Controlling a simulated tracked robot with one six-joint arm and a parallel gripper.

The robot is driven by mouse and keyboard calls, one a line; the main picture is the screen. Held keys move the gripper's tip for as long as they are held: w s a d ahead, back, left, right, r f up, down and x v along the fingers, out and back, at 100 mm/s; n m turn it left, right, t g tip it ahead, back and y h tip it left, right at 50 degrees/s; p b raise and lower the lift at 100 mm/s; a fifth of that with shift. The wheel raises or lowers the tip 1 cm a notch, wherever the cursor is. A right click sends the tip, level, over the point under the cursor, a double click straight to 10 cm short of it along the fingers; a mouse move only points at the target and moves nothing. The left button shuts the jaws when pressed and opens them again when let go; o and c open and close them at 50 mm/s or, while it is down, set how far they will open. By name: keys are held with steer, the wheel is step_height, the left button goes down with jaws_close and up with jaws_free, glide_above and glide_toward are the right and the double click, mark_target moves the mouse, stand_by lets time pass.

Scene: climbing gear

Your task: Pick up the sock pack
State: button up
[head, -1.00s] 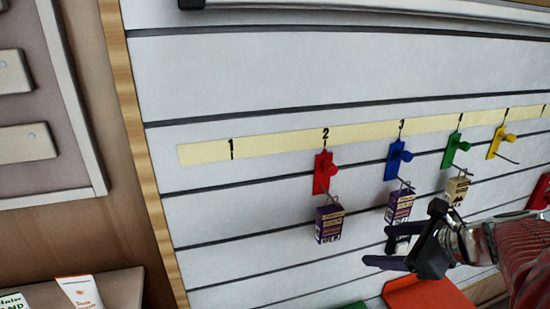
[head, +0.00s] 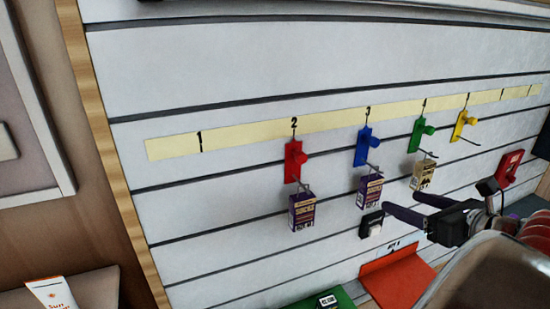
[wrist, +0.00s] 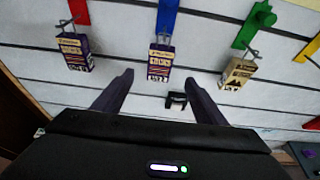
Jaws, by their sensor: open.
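Several small packs hang on the wall hooks, and I cannot read which one is the sock pack. A purple pack (head: 302,211) hangs on the red hook (head: 295,161). A like purple pack (head: 370,191) hangs on the blue hook (head: 362,147), and a tan pack (head: 422,176) on the green hook (head: 417,135). My gripper (head: 402,202) is open and empty, to the right of and slightly below the blue-hook pack. In the wrist view that purple pack (wrist: 160,62) appears between and beyond the fingertips. The tan pack (wrist: 236,73) is to the right, the other purple pack (wrist: 75,52) to the left.
A small black-and-white item (head: 371,223) sits below the blue-hook pack. A yellow hook (head: 465,118) is empty. A red tray (head: 397,277) and a green one (head: 325,302) are low on the wall. A numbered yellow strip (head: 250,129) runs above the hooks.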

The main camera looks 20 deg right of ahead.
mark_target(374, 192)
steer(key=shift+x, duration=4.25)
steer(key=shift+x, duration=2.55)
steer(key=shift+f, duration=0.15)
steer(key=c, duration=1.1)
steer(key=shift+c, duration=0.2)
